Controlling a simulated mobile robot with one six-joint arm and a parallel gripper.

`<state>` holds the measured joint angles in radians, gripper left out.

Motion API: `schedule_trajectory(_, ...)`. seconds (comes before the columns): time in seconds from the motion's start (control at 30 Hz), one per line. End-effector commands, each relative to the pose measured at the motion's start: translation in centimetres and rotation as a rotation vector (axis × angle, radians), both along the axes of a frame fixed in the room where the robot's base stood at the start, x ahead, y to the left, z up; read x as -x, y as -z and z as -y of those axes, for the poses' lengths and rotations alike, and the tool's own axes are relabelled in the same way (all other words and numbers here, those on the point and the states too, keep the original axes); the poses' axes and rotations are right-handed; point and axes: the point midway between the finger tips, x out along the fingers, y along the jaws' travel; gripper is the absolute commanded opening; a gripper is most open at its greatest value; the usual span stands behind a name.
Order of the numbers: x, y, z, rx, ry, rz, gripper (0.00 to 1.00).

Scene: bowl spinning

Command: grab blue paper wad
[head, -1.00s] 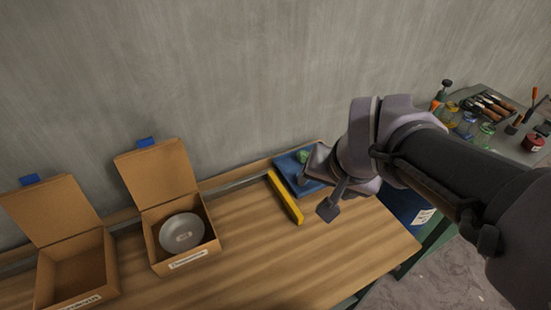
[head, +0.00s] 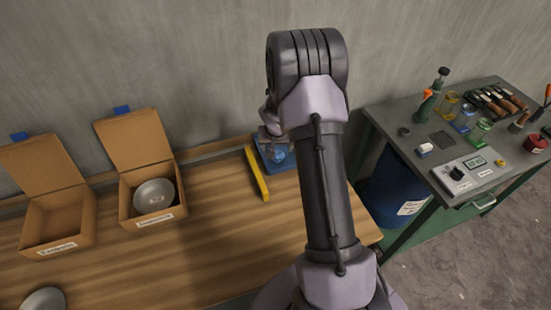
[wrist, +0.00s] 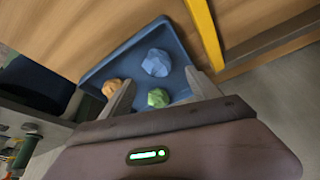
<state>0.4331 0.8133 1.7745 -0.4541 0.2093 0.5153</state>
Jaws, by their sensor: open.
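The blue paper wad (wrist: 156,62) lies in a blue tray (wrist: 103,75) in the wrist view, beyond and between my fingertips. A green wad (wrist: 158,97) lies nearer, between my fingers, and an orange wad (wrist: 112,88) is beside the left finger. My gripper (wrist: 159,77) is open and empty above the tray. In the head view my gripper is largely hidden by my own arm, over the tray (head: 262,160) at the back of the wooden table. The wads are hard to make out there.
A yellow bar (head: 257,174) lies just left of the tray. Further left stand two open cardboard boxes, one empty (head: 60,235) and one (head: 130,212) holding a metal bowl (head: 153,197). A blue barrel (head: 397,190) and a tool-laden side table (head: 425,148) stand right.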

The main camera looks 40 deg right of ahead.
Motion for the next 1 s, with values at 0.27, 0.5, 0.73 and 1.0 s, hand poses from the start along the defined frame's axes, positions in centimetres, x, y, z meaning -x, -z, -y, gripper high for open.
schedule_trajectory(0.27, -0.9, 4.6, 1.0, -0.001, 0.0, -0.001, 0.72)
schedule_trajectory(0.5, -1.5, 5.7, 1.3, 0.0, 0.0, 0.0, 0.72)
schedule_trajectory(0.73, -1.4, 5.6, 1.3, 0.0, 0.0, 0.0, 0.44)
schedule_trajectory(1.0, -1.4, 5.6, 1.3, 0.0, 0.0, 0.0, 0.08)
